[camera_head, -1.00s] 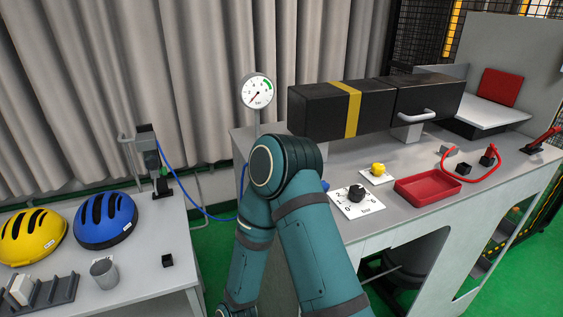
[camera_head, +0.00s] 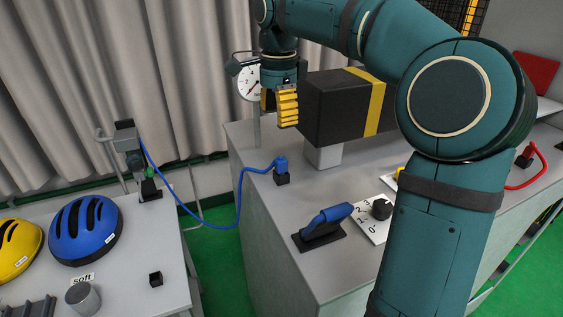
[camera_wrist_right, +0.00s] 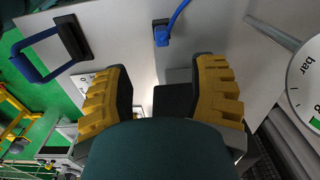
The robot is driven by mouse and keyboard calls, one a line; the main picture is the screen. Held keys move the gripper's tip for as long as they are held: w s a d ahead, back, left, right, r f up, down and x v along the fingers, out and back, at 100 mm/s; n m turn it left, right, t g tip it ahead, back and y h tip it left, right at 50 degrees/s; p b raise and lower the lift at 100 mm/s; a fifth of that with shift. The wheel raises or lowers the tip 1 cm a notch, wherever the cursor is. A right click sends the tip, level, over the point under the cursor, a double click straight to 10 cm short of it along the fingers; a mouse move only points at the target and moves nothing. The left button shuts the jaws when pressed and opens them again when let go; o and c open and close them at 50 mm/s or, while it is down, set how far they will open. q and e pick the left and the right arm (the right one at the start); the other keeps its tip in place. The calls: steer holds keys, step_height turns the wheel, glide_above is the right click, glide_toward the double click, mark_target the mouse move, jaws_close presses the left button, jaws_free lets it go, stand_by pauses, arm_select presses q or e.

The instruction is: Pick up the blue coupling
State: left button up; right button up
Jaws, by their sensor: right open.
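The blue coupling (camera_head: 281,163) sits on a small black block on the grey bench, near its left edge. A blue hose (camera_head: 238,205) runs from it to the left. In the right wrist view the coupling (camera_wrist_right: 162,38) shows beyond the fingertips, near the top middle. My right gripper (camera_head: 287,104) is above and behind the coupling in the head view, beside the dark box, and does not touch the coupling. In the wrist view its yellow fingers (camera_wrist_right: 162,78) are apart with nothing between them. My left gripper is not in view.
A dark box with a yellow band (camera_head: 335,105) stands close to the right gripper. A gauge (camera_head: 246,82) stands behind it. A blue handle on a black base (camera_head: 325,222) and a dial (camera_head: 381,209) lie nearer. My right arm covers much of the bench's right side.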

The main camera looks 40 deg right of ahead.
mark_target(281, 159)
steer(key=shift+m, duration=0.3)
steer(key=f+b, duration=0.1)
steer(key=f, duration=0.4)
steer(key=f+b, duration=0.1)
steer(key=f, duration=0.1)
steer(key=shift+s+d+f+b, duration=0.2)
steer(key=shift+s+f+b, duration=0.1)
steer(key=shift+f+b, duration=0.05)
steer(key=f, duration=0.1)
steer(key=f+b, duration=0.1)
steer(key=f, duration=0.3)
steer(key=shift+w+d+b, duration=0.25)
steer(key=shift+w+b, duration=0.1)
steer(key=c, duration=0.9)
